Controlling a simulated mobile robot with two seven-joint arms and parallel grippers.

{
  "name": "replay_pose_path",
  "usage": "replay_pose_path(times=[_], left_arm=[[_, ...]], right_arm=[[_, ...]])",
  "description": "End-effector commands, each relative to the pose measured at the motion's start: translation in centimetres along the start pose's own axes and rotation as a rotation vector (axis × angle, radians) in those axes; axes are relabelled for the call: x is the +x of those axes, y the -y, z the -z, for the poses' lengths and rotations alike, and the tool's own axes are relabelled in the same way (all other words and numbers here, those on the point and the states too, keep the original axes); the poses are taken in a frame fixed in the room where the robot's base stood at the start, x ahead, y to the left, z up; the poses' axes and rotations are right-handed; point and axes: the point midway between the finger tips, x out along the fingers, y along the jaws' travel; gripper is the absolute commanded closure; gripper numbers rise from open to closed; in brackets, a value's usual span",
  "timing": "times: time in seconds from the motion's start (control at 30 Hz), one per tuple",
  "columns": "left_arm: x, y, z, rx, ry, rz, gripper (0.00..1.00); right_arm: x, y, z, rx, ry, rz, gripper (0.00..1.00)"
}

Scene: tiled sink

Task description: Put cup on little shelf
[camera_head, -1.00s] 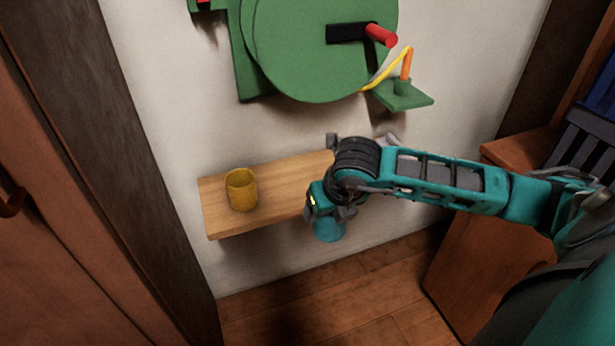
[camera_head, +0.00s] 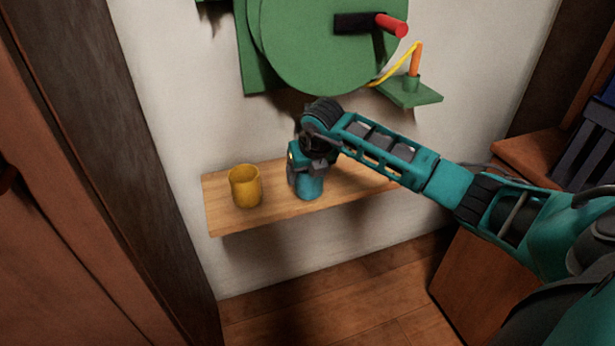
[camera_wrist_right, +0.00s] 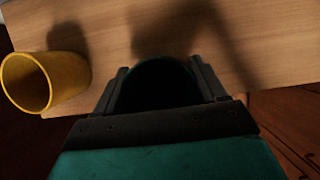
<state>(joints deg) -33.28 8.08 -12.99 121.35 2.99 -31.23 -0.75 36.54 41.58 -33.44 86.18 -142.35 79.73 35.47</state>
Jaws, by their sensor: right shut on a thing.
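A teal cup (camera_head: 311,187) is held upright over the wooden shelf (camera_head: 222,222), right of the yellow cup. My right gripper (camera_head: 302,174) is shut on the teal cup. In the right wrist view the cup (camera_wrist_right: 158,86) shows as a dark round opening between the two fingers, with the shelf (camera_wrist_right: 275,45) behind it. I cannot tell whether its base touches the shelf. A yellow cup (camera_head: 246,187) stands upright near the shelf's left end, apart from the teal cup; it also shows in the right wrist view (camera_wrist_right: 62,80). My left gripper is not in view.
A green wall fixture (camera_head: 320,45) with a red handle hangs above the shelf. A small green bracket (camera_head: 412,92) juts out at its right. A dark door frame (camera_head: 110,150) stands at the left, a wooden cabinet (camera_head: 480,285) at the right. Shelf space right of the teal cup is clear.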

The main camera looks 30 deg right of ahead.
Motion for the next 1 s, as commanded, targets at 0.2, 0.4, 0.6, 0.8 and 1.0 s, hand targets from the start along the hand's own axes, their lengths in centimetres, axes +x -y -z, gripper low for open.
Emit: replay_pose_path(times=[0.2,0.4,0.6,0.8,1.0], left_arm=[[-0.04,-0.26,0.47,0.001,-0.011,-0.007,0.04],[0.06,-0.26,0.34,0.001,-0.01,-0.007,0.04],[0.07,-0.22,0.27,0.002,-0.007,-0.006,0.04],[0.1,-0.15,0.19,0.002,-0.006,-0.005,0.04],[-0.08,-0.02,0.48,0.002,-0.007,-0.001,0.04]], right_arm=[[0.78,-0.02,0.31,0.001,0.003,-0.002,0.59],[0.97,-0.02,0.42,0.001,0.002,-0.001,0.27],[0.94,-0.01,0.42,0.001,0.002,-0.001,0.08],[0.93,-0.01,0.42,0.001,0.001,-0.001,0.04],[0.11,0.03,0.25,0.001,0.003,-0.001,0.04]])
